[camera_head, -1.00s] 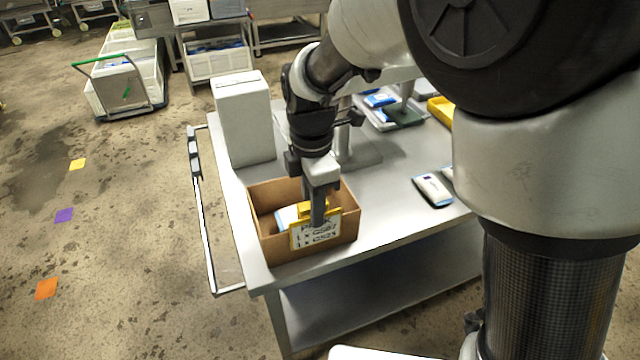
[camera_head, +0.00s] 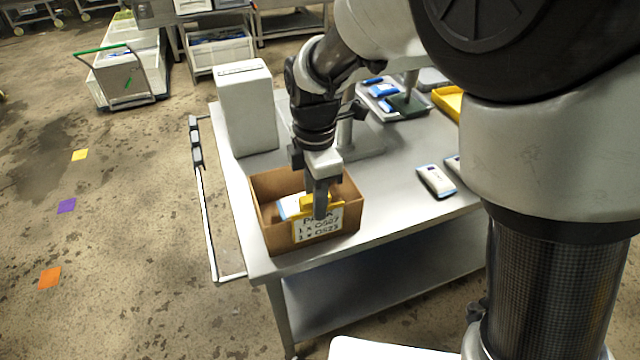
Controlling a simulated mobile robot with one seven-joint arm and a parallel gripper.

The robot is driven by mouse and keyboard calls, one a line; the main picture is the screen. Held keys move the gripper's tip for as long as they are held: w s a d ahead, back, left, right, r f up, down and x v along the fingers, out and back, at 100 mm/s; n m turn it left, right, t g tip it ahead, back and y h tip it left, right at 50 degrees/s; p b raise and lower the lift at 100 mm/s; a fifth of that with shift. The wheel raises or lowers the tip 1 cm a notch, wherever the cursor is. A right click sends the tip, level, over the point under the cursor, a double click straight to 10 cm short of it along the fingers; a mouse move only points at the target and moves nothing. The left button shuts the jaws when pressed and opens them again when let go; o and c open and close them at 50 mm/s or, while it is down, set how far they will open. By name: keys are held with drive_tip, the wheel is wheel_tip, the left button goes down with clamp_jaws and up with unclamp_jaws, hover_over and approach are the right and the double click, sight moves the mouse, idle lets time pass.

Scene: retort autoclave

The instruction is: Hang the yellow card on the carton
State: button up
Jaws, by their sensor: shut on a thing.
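The yellow card (camera_head: 307,228) has a yellow frame and a white face with printed lines, partly readable as "1 x" and "3 x" codes. It stands upright against the front wall of the open brown carton (camera_head: 279,241) on the cart's front corner. My gripper (camera_head: 321,208) points down at the carton's front wall and is shut on the card's yellow top part. The fingers cover some of the card's upper right. Whether the card's hook sits over the carton rim cannot be told. A white and blue pouch (camera_head: 288,207) lies inside the carton.
A tall white box (camera_head: 247,110) stands behind the carton on the grey cart top (camera_head: 400,222). Two pouches, one of them here (camera_head: 436,181), lie to the right. A yellow tray (camera_head: 448,101) and a scale-like stand (camera_head: 409,104) are at the back. The cart's handle (camera_head: 204,190) is at left.

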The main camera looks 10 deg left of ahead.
drive_tip(key=shift+f+b, duration=0.6)
drive_tip(key=shift+f, duration=0.35)
drive_tip(key=o, duration=1.1)
wheel_tip(320, 180, up, 18)
drive_tip(key=p, duration=0.2)
drive_tip(key=shift+f, duration=0.25)
